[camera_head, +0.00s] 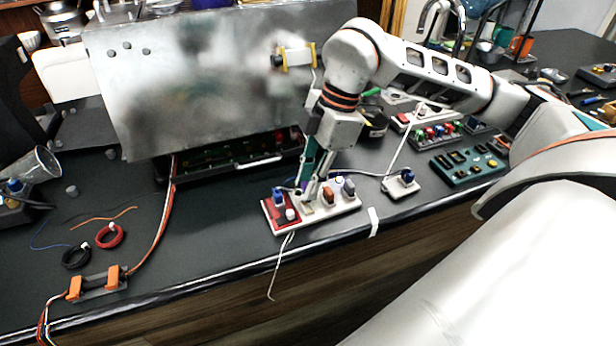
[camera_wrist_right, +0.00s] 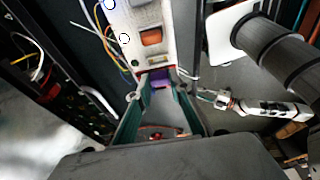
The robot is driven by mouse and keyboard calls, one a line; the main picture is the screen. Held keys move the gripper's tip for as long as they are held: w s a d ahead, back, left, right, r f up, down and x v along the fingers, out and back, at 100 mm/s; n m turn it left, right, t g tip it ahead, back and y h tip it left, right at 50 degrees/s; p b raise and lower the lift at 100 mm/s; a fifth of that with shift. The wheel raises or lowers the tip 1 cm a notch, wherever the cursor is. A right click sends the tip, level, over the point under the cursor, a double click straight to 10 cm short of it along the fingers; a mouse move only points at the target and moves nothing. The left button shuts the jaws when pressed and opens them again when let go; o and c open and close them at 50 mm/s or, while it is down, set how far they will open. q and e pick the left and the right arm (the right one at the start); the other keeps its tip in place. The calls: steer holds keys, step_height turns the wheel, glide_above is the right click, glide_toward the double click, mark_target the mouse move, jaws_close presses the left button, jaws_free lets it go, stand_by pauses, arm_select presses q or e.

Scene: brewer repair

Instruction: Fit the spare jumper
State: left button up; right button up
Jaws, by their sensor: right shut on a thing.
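My right gripper (camera_head: 309,192) points down at a white board (camera_head: 352,206) with a red left section (camera_head: 270,213), near the counter's front edge. Its fingers (camera_wrist_right: 163,98) are shut on a small purple piece (camera_wrist_right: 160,78), probably the jumper, at the board's near side in the wrist view. The fingers hide most of this piece, and I cannot tell whether it is seated or just above the board. A blue part (camera_head: 278,196), an orange part (camera_head: 327,192) and a grey part (camera_head: 348,187) stand on the board. My left gripper is not in view.
A large metal panel (camera_head: 200,75) stands behind the board. A green module (camera_head: 465,160) and a small white block with a blue knob (camera_head: 401,184) lie to the right. Red (camera_head: 110,236) and black (camera_head: 76,257) wire coils lie left. The counter between coils and board is mostly clear.

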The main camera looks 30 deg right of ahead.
step_height(320, 180, down, 2)
steer(key=shift+f+b, duration=0.1)
steer(key=shift+b, duration=0.4)
steer(key=shift+f+b, duration=0.6)
steer(key=shift+b, duration=0.1)
stand_by(2.2)
steer(key=o, duration=0.9)
steer(key=v, duration=1.2)
